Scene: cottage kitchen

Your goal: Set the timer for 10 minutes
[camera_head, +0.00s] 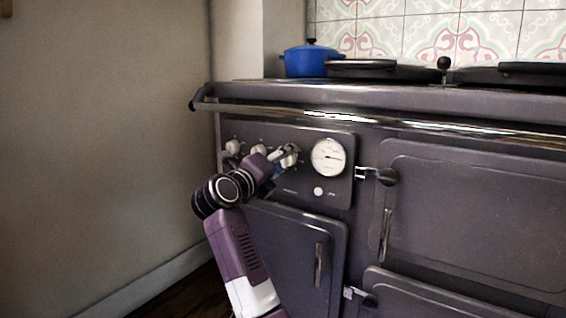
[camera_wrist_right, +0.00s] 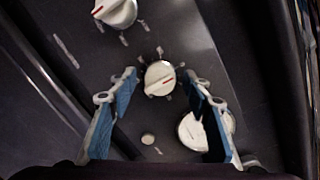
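The range's dark control panel (camera_head: 300,185) has a row of white knobs and a round white gauge (camera_head: 328,157) at their right. My right gripper (camera_head: 281,157) is at the rightmost knob (camera_head: 291,160), the one beside the gauge. In the right wrist view this knob (camera_wrist_right: 160,80), with a red mark, lies between the blue fingertips of my open right gripper (camera_wrist_right: 160,74). A gap shows on each side, so the fingers appear apart from it. Which knob is the timer cannot be read from the labels. My left gripper is not in view.
Two more knobs are to the left: the middle one (camera_head: 259,150) and the leftmost one (camera_head: 232,147). A chrome rail (camera_head: 330,117) runs above the panel. A door latch (camera_head: 386,176) projects at the right. A blue pot (camera_head: 308,62) stands on top.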

